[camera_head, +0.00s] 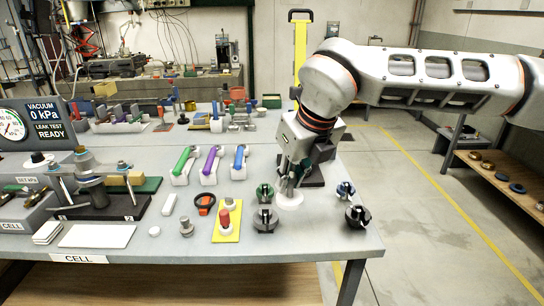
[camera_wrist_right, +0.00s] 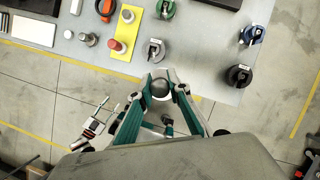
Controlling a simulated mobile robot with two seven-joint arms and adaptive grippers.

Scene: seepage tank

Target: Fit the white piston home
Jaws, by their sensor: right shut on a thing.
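The white piston (camera_head: 290,202) shows in the head view as a pale round disc just below my right gripper (camera_head: 288,184), near the right part of the bench front. In the wrist view my right gripper (camera_wrist_right: 160,92) has its green-sided fingers closed around a round greyish-white piece, which I take to be the piston's top. I cannot tell whether the disc touches the bench top. The fingers hide the piston's upper part in the head view.
Dark clamp-like parts with green, blue and black knobs (camera_head: 265,220) (camera_head: 357,216) stand on both sides of the gripper. A yellow tray (camera_head: 228,236) with a red-topped piece lies left. The bench edge is close.

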